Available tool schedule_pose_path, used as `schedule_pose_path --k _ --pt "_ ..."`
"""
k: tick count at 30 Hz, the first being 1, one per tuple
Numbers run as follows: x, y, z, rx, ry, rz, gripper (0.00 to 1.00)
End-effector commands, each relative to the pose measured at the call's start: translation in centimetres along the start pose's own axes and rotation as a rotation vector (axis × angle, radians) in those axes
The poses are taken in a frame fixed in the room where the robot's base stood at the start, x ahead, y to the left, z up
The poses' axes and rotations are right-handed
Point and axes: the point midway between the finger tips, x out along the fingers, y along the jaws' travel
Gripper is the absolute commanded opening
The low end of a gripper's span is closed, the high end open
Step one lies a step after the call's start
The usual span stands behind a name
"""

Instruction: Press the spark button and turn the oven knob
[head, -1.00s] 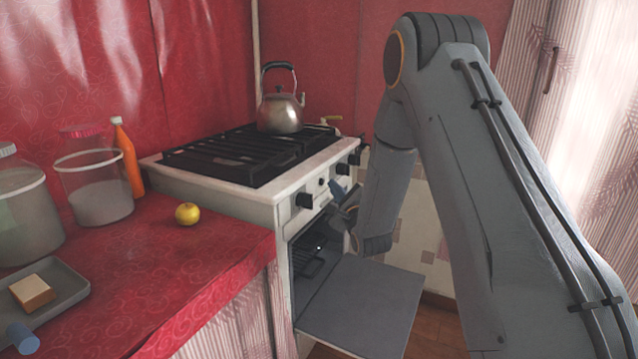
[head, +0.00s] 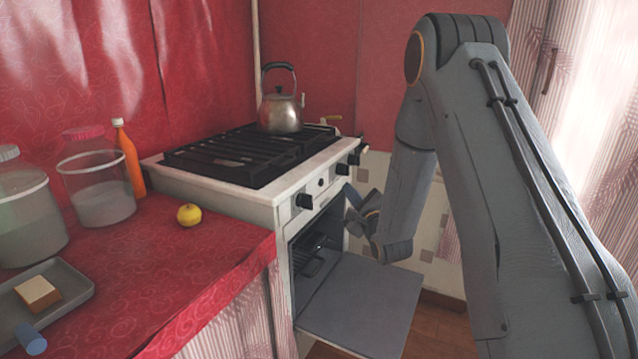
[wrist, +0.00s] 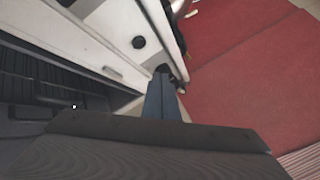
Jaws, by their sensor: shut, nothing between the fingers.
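The stove's white front panel (head: 325,188) carries dark knobs: one at the near end (head: 304,201) and others towards the far end (head: 342,169). A small dark round button (head: 321,182) sits between them. I cannot tell from any marking which knob is for the oven. My gripper (head: 350,194) is shut and empty, in front of the far part of the panel and above the open oven door. In the wrist view my shut fingers (wrist: 162,78) point at the panel's edge, partly covering a dark knob. A dark round control (wrist: 139,42) shows on the panel there.
The oven door (head: 362,300) hangs open below my gripper. A kettle (head: 281,112) stands on the black grates (head: 215,158). On the red counter (head: 150,275) are a yellow fruit (head: 189,214), jars, an orange bottle (head: 129,160) and a grey tray (head: 75,295).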

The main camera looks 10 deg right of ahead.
Motion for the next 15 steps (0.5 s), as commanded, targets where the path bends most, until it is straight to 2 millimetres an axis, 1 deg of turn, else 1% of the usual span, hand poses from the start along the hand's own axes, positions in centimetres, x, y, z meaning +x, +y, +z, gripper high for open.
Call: schedule_pose_path --k 3,4,8,9,11,14,15 --pt "0.0 0.0 0.0 0.0 0.0 0.0 0.0" --pt "0.0 0.0 0.0 0.0 0.0 0.0 0.03" --pt "0.0 0.0 0.2 -0.045 -0.013 0.009 0.25" --pt "-0.1 -0.1 0.3 -0.086 -0.024 0.016 0.28" --pt "-0.1 -0.1 0.7 -0.177 -0.051 0.032 0.28" --pt "-0.5 0.0 1.6 -0.396 -0.121 0.063 0.28" --pt "-0.7 0.1 1.9 -0.496 -0.157 0.073 0.28"
